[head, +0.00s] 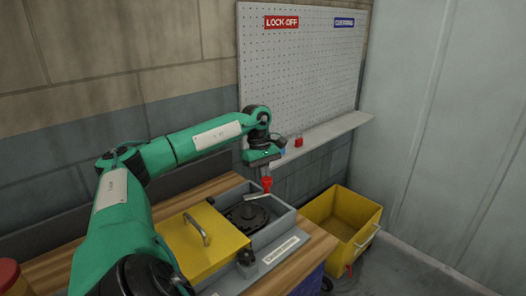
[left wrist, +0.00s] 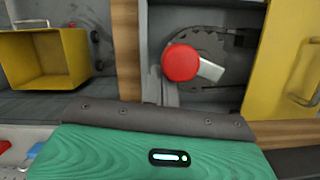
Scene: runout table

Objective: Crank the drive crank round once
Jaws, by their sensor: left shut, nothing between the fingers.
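The drive crank has a red knob (head: 267,184) and a pale grey crank arm (head: 252,201) over a dark round wheel (head: 247,216) in a grey open housing (head: 284,222). In the left wrist view the red knob (left wrist: 181,62) shows from above, with the pale arm (left wrist: 211,71) pointing right over the dark wheel. My left gripper (head: 265,171) reaches in from above, just over the knob, shut with nothing between its fingers. I cannot tell whether its tips touch the knob. My right gripper is not in view.
A yellow cover (head: 190,255) with a metal handle lies beside the housing on the wooden table (head: 295,270). A yellow bin (head: 325,215) stands on the floor at the right. A perforated board (head: 300,60) and a shelf (head: 335,132) with a red padlock (head: 298,142) are behind.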

